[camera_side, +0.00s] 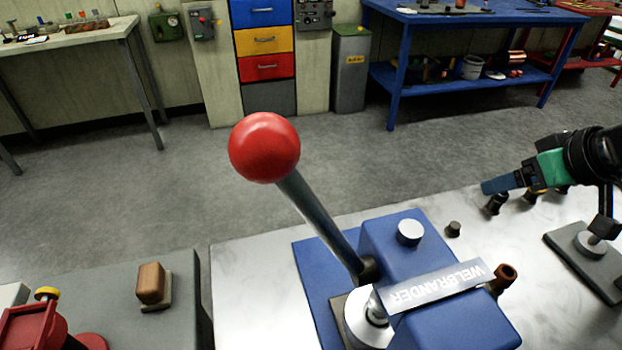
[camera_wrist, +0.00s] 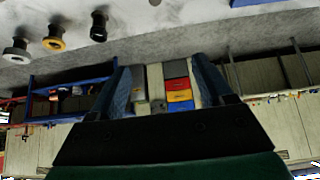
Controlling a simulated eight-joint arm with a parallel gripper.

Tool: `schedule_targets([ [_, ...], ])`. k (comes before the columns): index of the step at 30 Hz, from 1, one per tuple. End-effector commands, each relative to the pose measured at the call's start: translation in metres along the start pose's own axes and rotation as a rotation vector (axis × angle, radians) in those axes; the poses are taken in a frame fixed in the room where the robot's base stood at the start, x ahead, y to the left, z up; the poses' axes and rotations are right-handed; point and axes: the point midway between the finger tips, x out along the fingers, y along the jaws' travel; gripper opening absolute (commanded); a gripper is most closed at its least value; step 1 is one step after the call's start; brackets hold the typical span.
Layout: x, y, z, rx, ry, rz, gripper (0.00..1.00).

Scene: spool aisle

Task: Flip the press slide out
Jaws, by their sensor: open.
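A blue press (camera_side: 440,300) with a "WELBRANDER" plate stands on the pale metal bench in the side view. Its grey lever (camera_side: 320,222) leans up and left and ends in a red ball (camera_side: 264,147). A round silver part (camera_side: 365,318) sits at the lever's foot, and a brown knob (camera_side: 504,277) sticks out on the right. I cannot tell which part is the slide. My gripper (camera_side: 487,187) is at the right, above the bench and apart from the press, pointing left. In the wrist view my gripper (camera_wrist: 160,66) has its fingers apart with nothing between them.
Small spools (camera_side: 497,203) stand on the bench beneath my gripper; spools also show in the wrist view (camera_wrist: 54,44). A grey plate with a post (camera_side: 588,243) is at the right. A red device (camera_side: 35,325) and a brown block (camera_side: 151,283) are at lower left.

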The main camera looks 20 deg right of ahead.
Motion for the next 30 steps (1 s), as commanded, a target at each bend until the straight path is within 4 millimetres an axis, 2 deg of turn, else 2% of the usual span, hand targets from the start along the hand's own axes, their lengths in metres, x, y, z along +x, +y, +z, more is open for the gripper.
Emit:
schedule_targets([
  [1, 0.000, -0.001, 0.000, -0.005, -0.001, -0.001, 0.58],
  [5, -0.003, -0.010, 0.000, -0.113, -0.020, -0.020, 0.21],
  [7, -0.008, -0.023, 0.001, -0.263, -0.046, -0.045, 0.01],
  [11, -0.025, -0.055, 0.006, -0.706, -0.105, -0.119, 0.00],
  [15, -0.054, -0.089, 0.019, -1.296, -0.155, -0.226, 0.00],
  [18, -0.078, -0.106, 0.030, -1.714, -0.173, -0.306, 0.00],
  [24, -0.120, -0.122, 0.049, -2.410, -0.173, -0.447, 0.00],
  [27, -0.135, -0.123, 0.055, -2.640, -0.167, -0.496, 0.00],
  [30, -0.143, -0.123, 0.058, -2.780, -0.162, -0.527, 0.00],
])
